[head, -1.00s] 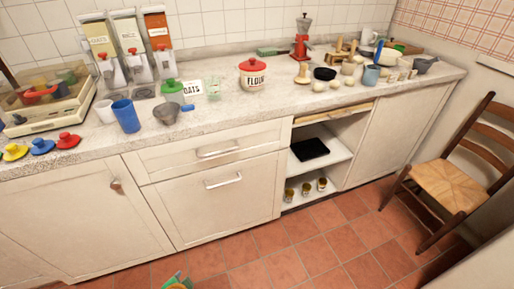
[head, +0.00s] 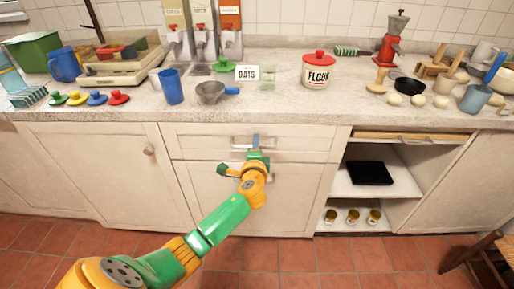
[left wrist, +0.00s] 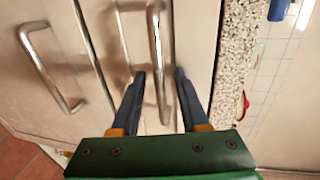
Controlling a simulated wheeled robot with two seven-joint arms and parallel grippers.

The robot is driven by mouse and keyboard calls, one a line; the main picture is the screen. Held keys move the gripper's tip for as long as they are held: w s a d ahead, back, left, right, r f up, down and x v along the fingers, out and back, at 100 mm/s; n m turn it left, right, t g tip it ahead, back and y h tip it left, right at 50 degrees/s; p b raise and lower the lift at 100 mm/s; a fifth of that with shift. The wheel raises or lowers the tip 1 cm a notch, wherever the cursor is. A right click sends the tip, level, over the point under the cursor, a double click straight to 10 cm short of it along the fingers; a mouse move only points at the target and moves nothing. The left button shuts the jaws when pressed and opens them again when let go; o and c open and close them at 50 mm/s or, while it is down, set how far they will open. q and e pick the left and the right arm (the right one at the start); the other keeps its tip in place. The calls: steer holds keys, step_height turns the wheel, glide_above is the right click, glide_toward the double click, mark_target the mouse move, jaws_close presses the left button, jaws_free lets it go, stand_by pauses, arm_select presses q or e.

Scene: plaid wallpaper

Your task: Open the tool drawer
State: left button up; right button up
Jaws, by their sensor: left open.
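The upper drawer (head: 305,145) is a shut cream front below the counter, with a metal bar handle (left wrist: 154,45). I cannot tell from any label that it is the tool drawer. My left gripper (head: 256,140) is at this handle and partly hides it in the head view. In the left wrist view the gripper (left wrist: 159,75) is open, with the handle between its two dark fingers, not clamped. The lower drawer (head: 285,195) is also shut; its handle (left wrist: 48,68) is at the left of the wrist view. My right gripper is out of view.
The counter (head: 140,118) above holds coloured lids, a blue cup (head: 171,86), a metal pan (head: 211,92) and a flour tin (head: 318,72). An open shelf (head: 385,205) with a black box (head: 370,173) is to the right. A chair (head: 485,250) stands at the lower right.

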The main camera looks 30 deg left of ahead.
arm_select(q)
steer(key=shift+s, duration=0.1)
jaws_close()
steer(key=shift+r, duration=0.1)
stand_by(1.1)
